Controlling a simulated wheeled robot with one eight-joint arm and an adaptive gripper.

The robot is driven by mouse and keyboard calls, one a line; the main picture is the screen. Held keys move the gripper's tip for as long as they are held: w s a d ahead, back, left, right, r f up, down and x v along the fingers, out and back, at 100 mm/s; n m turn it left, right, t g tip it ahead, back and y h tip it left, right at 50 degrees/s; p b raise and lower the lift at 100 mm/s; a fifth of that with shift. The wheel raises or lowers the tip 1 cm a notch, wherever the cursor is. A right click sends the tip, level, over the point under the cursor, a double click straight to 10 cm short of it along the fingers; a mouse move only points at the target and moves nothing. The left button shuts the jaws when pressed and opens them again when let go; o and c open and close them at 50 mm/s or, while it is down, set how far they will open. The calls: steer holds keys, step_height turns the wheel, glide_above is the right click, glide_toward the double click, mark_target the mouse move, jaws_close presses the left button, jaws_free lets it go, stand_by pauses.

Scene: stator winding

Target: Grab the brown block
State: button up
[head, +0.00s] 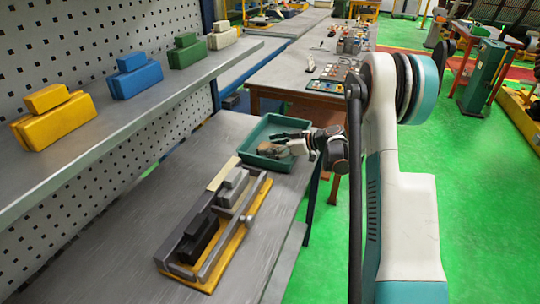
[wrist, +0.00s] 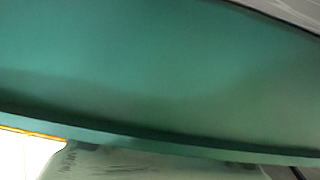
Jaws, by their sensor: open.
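A green tray (head: 262,131) stands on the grey bench. A small brownish shape (head: 270,152), perhaps the brown block, shows in the tray, partly covered by my gripper (head: 279,143). My gripper reaches into the tray from the right, open, with its fingers at or just above that shape. Whether they touch it is too small to tell. In the wrist view the green tray surface (wrist: 160,75) fills most of the picture, and no block shows there.
A yellow-based fixture (head: 206,284) with black and grey blocks and a metal rail stands in front of the tray. A tan strip (head: 224,173) lies beside it. A shelf (head: 140,105) along the left holds yellow, blue, green and white blocks. Bare bench (head: 120,235) lies left of the fixture.

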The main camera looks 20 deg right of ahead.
steer(key=shift+w+a+f, duration=0.15)
steer(key=shift+w+a, duration=0.05)
steer(key=shift+w, duration=0.05)
steer(key=c, duration=1.3)
